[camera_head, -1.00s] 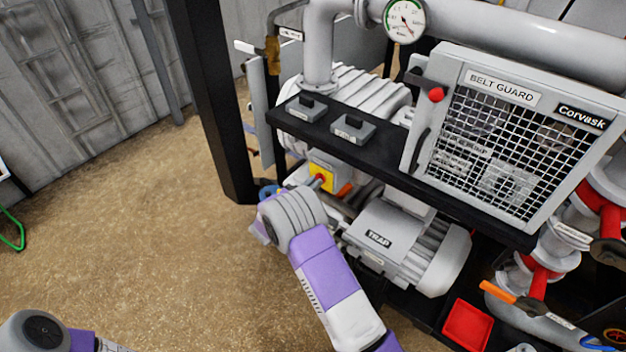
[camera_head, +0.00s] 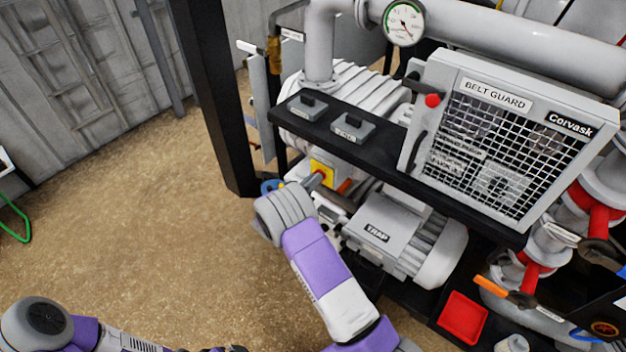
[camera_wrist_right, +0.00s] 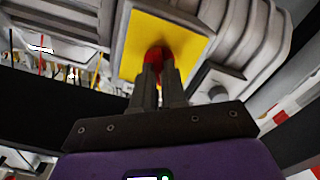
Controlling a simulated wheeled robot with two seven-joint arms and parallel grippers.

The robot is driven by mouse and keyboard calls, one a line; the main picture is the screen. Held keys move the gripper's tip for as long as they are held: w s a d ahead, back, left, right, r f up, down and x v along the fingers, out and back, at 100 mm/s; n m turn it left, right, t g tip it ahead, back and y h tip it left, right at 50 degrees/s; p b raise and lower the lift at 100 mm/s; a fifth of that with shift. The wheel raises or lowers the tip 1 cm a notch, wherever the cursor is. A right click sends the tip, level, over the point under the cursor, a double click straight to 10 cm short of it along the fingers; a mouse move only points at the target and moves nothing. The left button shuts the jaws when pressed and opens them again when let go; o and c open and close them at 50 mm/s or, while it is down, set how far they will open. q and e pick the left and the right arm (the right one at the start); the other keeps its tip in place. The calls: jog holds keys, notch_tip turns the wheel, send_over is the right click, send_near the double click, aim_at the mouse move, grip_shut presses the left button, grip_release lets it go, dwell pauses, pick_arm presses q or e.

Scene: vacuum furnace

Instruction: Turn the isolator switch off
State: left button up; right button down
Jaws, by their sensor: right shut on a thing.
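The isolator switch is a yellow plate (camera_head: 326,168) with a red handle (camera_head: 328,177), low on the machine behind the TRAP unit. In the right wrist view its yellow face (camera_wrist_right: 180,35) fills the top middle. My right gripper (camera_wrist_right: 158,68) is shut on the red handle (camera_wrist_right: 158,52); the fingers hide most of it, so its exact angle is unclear. In the head view the right gripper (camera_head: 314,181) reaches the switch from the left. My left arm comes in at the bottom left; only a dark edge of its gripper (camera_head: 225,349) shows.
A black shelf (camera_head: 385,165) with two small grey boxes runs above the switch. The TRAP unit (camera_head: 385,225) is close to the right of my right arm. A black post (camera_head: 222,120) stands to the left.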

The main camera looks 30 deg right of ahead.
dwell(0.3)
jog(key=c, duration=1.2)
grip_release()
jog(key=shift+v, duration=3.85)
